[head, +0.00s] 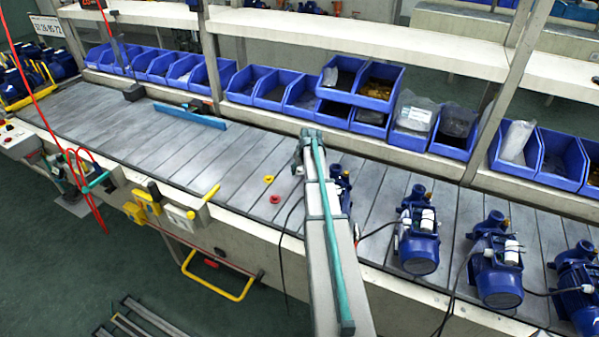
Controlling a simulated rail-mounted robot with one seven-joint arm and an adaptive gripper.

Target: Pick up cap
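A yellow cap (268,180) lies on the slatted conveyor, left of my arm. A red cap (275,199) lies just in front of it, also on the conveyor. A small whitish thing (299,170) shows right beside my arm; I cannot tell whether it is another cap or part of my wrist. My arm reaches out over the conveyor from the bottom of the picture. My gripper (298,163) is at its far end, right of the two caps and apart from them. The arm mostly hides it, so its fingers cannot be made out.
Blue pumps (418,235) with cables stand on the conveyor to the right; one is partly behind my arm. Blue bins (270,90) line the back edge under a shelf. A blue bar (190,115) lies at the left. The conveyor left of the caps is clear.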

